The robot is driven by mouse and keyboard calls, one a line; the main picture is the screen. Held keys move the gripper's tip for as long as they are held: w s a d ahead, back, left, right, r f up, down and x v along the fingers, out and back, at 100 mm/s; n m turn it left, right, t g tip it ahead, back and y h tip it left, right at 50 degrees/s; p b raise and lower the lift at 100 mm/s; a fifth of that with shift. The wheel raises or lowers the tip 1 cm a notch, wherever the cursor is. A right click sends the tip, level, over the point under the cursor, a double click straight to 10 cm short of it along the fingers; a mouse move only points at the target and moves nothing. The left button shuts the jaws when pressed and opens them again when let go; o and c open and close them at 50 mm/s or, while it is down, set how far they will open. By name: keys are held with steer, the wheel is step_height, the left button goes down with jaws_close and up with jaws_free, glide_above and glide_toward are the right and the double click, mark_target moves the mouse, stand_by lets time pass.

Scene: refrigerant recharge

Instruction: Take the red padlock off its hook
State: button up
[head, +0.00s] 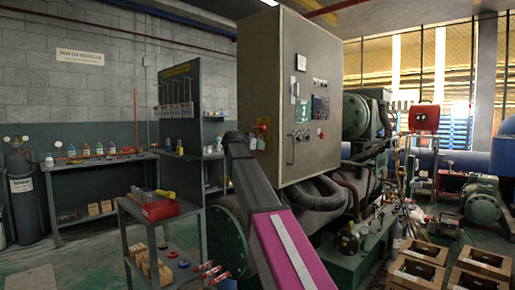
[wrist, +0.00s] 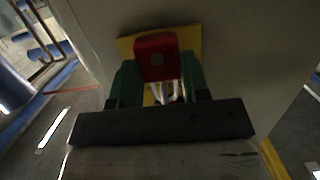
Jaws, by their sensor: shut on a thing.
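The red padlock (wrist: 157,57) is in the middle of the wrist view, with its pale shackle (wrist: 165,93) toward the bottom of that view. My gripper (wrist: 160,75) is shut on the padlock, a green finger on either side of its body. A yellow plate (wrist: 186,38) on the cabinet face lies behind the padlock. The hook is hidden, and I cannot tell whether the shackle still hangs on it. In the head view my arm reaches up to the left side of the grey cabinet (head: 300,165), where the yellow plate (head: 267,134) shows.
A small cart (head: 130,208) with a red toolbox (head: 160,210) stands left of my arm. A dark pegboard rack (head: 180,80) is behind it. Thick black hoses and green machinery lie below and right of the cabinet. Wooden crates (head: 415,270) stand on the floor at right.

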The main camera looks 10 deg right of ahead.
steer(key=f+v, duration=0.1)
steer(key=v, duration=0.7)
steer(key=shift+s+a+f, duration=0.2)
steer(key=shift+a+f, duration=0.05)
steer(key=shift+f, duration=0.05)
stand_by(0.5)
